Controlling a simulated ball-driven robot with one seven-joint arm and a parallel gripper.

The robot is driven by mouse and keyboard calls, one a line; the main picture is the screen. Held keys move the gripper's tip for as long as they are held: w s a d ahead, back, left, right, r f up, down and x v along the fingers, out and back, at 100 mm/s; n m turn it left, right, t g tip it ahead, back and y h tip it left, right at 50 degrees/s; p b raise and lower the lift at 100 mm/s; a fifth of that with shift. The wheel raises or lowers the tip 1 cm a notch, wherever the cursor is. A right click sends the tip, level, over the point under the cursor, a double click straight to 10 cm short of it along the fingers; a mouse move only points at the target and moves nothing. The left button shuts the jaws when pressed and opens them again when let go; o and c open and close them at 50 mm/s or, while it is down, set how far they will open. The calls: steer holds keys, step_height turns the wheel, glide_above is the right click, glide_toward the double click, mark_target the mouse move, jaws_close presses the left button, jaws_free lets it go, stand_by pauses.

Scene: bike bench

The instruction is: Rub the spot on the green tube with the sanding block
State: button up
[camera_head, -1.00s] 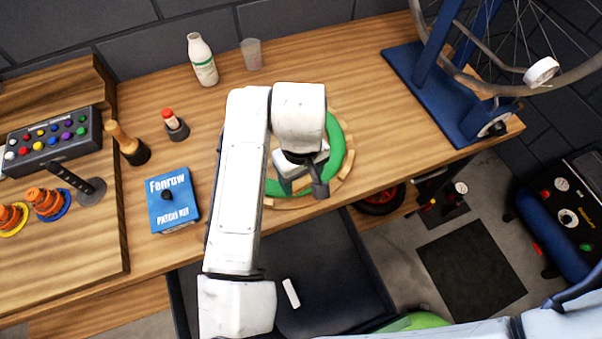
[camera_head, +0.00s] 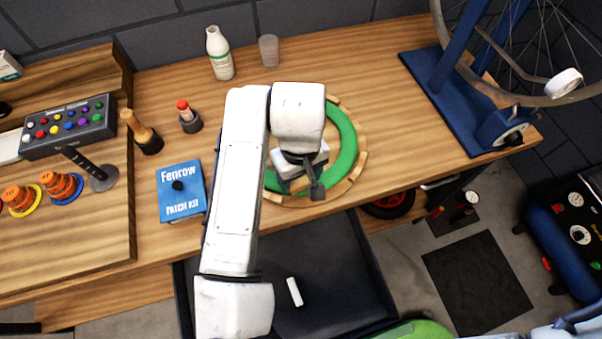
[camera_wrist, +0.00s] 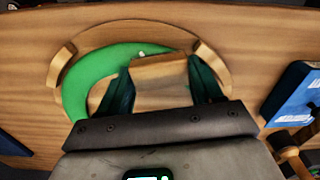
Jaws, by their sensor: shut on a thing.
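The green tube (camera_head: 345,150) lies as a curved ring on a round wooden holder (camera_head: 357,170) on the bench. It also shows in the wrist view (camera_wrist: 78,88), left of and behind my fingers. My gripper (camera_wrist: 162,88) is shut on the sanding block (camera_wrist: 160,72), a tan block between its two dark fingers. The block is at the tube's far arc; I cannot tell whether it touches. A small pale spot (camera_wrist: 142,54) shows on the tube, right by the block's far edge.
A white bottle (camera_head: 219,55), a clear cup (camera_head: 268,50) and a red-capped bottle (camera_head: 188,115) stand behind. A blue wheel stand (camera_head: 440,95) is at right. An open dark drawer (camera_head: 340,270) sticks out below the bench.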

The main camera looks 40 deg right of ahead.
steer(key=shift+d, duration=0.15)
steer(key=shift+s+d+p, duration=0.25)
steer(key=shift+s+d, duration=0.05)
steer(key=shift+d, duration=0.25)
steer(key=shift+s+d+p, duration=0.2)
steer(key=shift+s+d, duration=0.1)
steer(key=shift+d, duration=0.25)
steer(key=shift+w+a+b, duration=0.15)
steer(key=shift+w+a, duration=0.2)
steer(key=shift+a, duration=0.3)
steer(key=shift+w+a+b, duration=0.15)
steer(key=shift+w+a, duration=0.15)
steer(key=shift+a, duration=0.35)
steer(key=shift+d, duration=0.1)
steer(key=shift+s+d+p, duration=0.25)
steer(key=shift+s+d, duration=0.1)
steer(key=shift+d, duration=0.2)
steer(key=shift+s+d+p, duration=0.25)
steer(key=shift+s+d, duration=0.05)
steer(key=shift+d, duration=0.25)
steer(key=shift+w+a, duration=0.1)
steer(key=shift+a, duration=0.05)
steer(key=shift+w+a, duration=0.3)
steer(key=shift+a, duration=0.25)
steer(key=shift+w+a, duration=0.25)
steer(key=shift+a, duration=0.3)
